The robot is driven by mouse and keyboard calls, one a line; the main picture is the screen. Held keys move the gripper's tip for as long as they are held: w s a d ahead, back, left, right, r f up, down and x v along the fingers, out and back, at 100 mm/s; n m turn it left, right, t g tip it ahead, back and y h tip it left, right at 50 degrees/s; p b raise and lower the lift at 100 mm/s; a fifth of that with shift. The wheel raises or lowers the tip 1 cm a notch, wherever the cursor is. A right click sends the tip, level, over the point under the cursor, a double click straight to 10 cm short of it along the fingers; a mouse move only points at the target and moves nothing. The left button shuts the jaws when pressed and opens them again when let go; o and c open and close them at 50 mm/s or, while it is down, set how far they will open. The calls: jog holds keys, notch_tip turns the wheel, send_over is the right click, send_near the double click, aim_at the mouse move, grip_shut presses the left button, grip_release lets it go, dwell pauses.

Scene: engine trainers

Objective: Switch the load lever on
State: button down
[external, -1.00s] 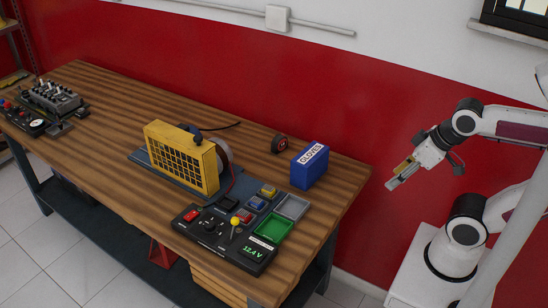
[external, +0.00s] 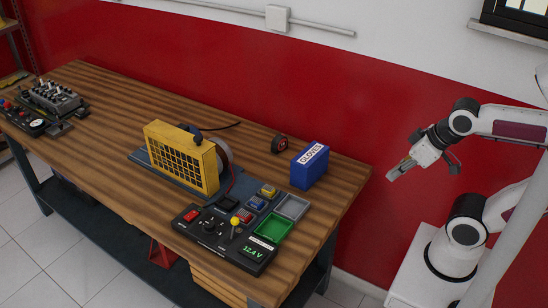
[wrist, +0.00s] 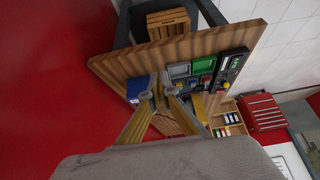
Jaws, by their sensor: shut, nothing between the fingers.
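The load lever appears to be the stick with a yellow ball knob (external: 235,222) on the black control panel (external: 212,231) at the bench's front right. It stands upright from the panel. The panel also carries a red switch and a green display reading 12.4 V. The yellow knob also shows small in the wrist view (wrist: 225,86), right of my fingers. My gripper (external: 393,175) hangs in the air right of the bench, well away from the lever. It is shut and empty; its fingertips (wrist: 161,88) come together in the wrist view.
A blue gloves box (external: 309,166) stands near the bench's right end, between my gripper and the bench middle. Green (external: 272,229) and grey trays (external: 293,207) sit beside the panel. A yellow caged engine (external: 180,158) stands to its left. The air between gripper and bench is clear.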

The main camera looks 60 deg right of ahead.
jog(key=w+d+f+m+t, duration=0.1)
jog(key=w+d+f+t, duration=0.1)
jog(key=w, duration=0.9)
jog(key=w+d+f+m+t, duration=0.1)
jog(key=w+f+t, duration=0.15)
jog(key=w, duration=0.95)
jog(key=w+a+f+y, duration=0.3)
jog(key=w+a+f, duration=0.2)
jog(key=w+f, duration=0.1)
jog(key=s+a+f+m+y, duration=0.1)
jog(key=a+f+y, duration=0.1)
jog(key=a, duration=0.1)
jog(key=a+f+m+y, duration=0.1)
jog(key=a+f+y, duration=0.1)
jog(key=y, duration=0.1)
jog(key=s+a+f+m+t+y, duration=0.1)
jog(key=a+f+y, duration=0.1)
jog(key=a+y, duration=0.1)
jog(key=shift+s+a+m, duration=0.3)
jog(key=shift+a+m, duration=0.05)
jog(key=shift+m, duration=0.05)
jog(key=shift+s+a+m+y, duration=0.5)
jog(key=shift+s+m+y, duration=0.1)
jog(key=shift+s+y, duration=0.1)
jog(key=shift+s+a+r+m+y, duration=0.1)
jog(key=shift+s+a+m+y, duration=0.05)
jog(key=shift+s+m+y, duration=0.2)
jog(key=shift+w+a, duration=0.15)
